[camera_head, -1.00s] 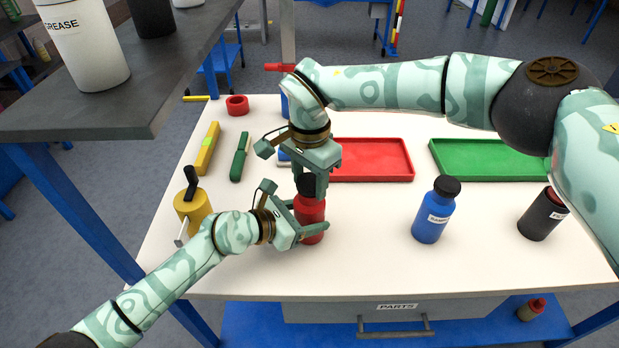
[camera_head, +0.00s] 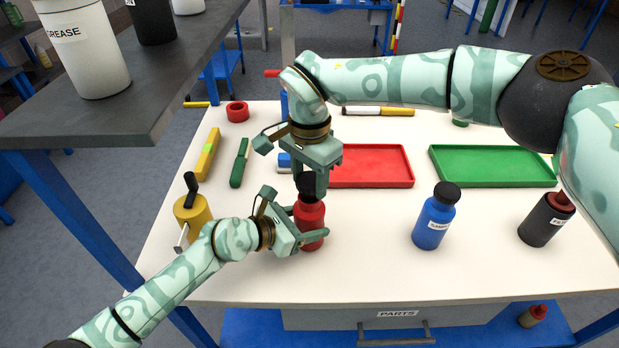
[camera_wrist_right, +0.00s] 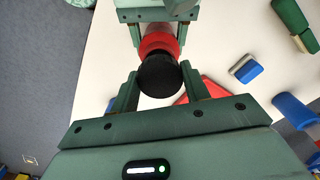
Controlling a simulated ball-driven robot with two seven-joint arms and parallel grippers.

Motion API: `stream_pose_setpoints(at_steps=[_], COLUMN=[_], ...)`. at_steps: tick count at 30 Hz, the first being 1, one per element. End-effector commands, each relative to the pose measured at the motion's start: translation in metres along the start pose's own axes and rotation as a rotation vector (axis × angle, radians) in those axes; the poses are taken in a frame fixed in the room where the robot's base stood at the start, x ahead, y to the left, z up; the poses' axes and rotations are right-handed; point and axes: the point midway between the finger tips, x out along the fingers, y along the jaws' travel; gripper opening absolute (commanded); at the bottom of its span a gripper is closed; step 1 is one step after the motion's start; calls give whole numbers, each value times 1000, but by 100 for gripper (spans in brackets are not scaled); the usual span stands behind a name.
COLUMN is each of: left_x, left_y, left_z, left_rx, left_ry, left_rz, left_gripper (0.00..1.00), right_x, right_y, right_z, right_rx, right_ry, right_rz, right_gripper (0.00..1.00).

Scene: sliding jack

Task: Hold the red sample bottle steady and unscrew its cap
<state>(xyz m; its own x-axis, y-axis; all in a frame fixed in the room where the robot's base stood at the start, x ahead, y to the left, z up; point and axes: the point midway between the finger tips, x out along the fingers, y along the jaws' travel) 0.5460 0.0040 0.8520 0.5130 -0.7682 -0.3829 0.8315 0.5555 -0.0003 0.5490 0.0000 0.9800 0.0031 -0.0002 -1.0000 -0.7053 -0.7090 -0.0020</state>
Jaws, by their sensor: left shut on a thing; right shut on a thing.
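The red sample bottle (camera_head: 309,217) stands upright on the white table, with its black cap (camera_head: 306,184) on top. My left gripper (camera_head: 311,234) is shut around the bottle's body from the left. My right gripper (camera_head: 310,188) comes down from above and is shut on the cap. In the right wrist view the black cap (camera_wrist_right: 160,75) sits between my right fingers, with the red bottle (camera_wrist_right: 159,43) behind it and my left gripper's jaws on both sides of the bottle. Whether the cap has turned on the neck cannot be seen.
A blue bottle (camera_head: 436,216) and a dark bottle (camera_head: 546,219) stand to the right. A yellow can (camera_head: 192,217) stands near my left arm. A red tray (camera_head: 372,166) and a green tray (camera_head: 494,166) lie behind. The table front between the bottles is clear.

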Motion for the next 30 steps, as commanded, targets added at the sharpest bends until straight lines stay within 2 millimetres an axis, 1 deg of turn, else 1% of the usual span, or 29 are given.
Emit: stream_pose_setpoints(at_steps=[5,8,12,14,20,21,23,30], left_x=[0,0,0,0,0,0,0,0], left_y=[0,0,0,0,0,0,0,0], left_z=[0,0,0,0,0,0,0,0], left_rx=[0,0,0,0,0,0,0,0], left_ry=[1,1,1,1,1,1,0,0], left_rz=[0,0,0,0,0,0,0,0], left_gripper=[0,0,0,0,0,68,85,86], right_x=[-3,-13,-33,-38,-40,-40,-40,-40], right_y=[0,0,0,0,0,0,0,0], right_z=[0,0,-1,0,0,0,0,0], right_rx=[0,1,2,0,0,0,0,0], right_ry=[0,1,1,1,0,0,0,0], right_rz=[0,-1,-2,-1,0,0,0,0], right_gripper=[19,19,19,19,19,19,19,19])
